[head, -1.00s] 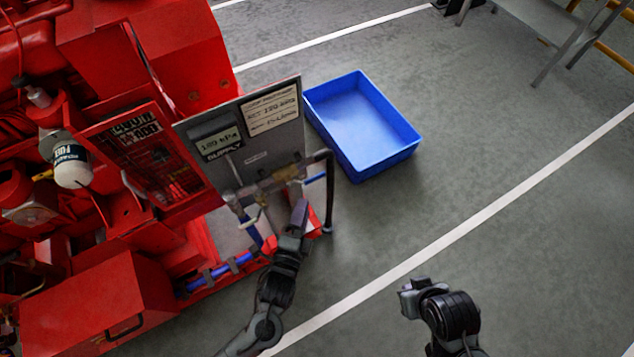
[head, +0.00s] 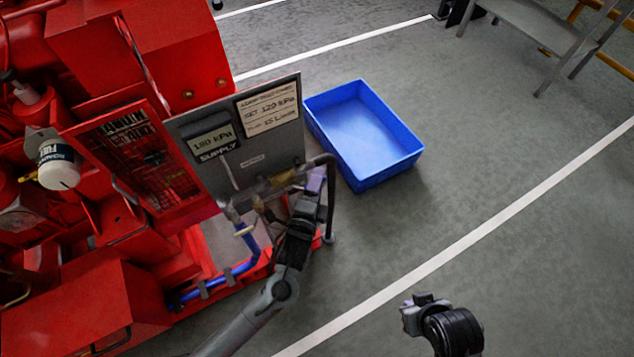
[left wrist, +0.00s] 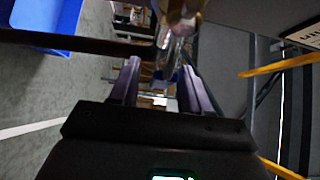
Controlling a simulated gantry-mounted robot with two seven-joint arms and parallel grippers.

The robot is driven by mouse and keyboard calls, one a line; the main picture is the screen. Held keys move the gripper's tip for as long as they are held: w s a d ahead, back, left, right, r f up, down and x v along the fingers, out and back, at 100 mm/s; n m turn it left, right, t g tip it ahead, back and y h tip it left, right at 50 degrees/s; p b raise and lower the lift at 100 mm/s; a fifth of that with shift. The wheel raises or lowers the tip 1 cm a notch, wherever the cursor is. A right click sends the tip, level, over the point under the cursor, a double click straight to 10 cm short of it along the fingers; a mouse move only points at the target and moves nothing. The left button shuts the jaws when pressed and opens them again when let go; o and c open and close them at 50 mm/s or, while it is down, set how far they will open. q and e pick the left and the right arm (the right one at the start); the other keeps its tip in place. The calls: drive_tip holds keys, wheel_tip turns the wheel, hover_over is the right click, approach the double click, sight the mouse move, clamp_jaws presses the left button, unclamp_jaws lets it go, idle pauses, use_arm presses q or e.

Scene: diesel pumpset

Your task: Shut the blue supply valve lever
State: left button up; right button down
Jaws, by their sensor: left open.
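My left gripper (head: 315,182) is open at the pipework on the front of the grey panel, beside the black bent pipe. Its purple fingers cover the spot where the blue lever showed earlier, so I cannot make out the lever in the head view. The brass valve body (head: 285,178) shows just left of the fingers. In the left wrist view my left gripper (left wrist: 161,66) has its fingers apart, with metal pipework beyond their tips. I cannot tell whether a finger touches the lever. My right gripper (head: 420,304) is low on the right, over bare floor.
The black bent pipe (head: 331,205) stands close to the left gripper. A blue hose (head: 243,266) runs below.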

use_arm(q)
drive_tip(key=shift+c, duration=0.5)
clamp_jaws()
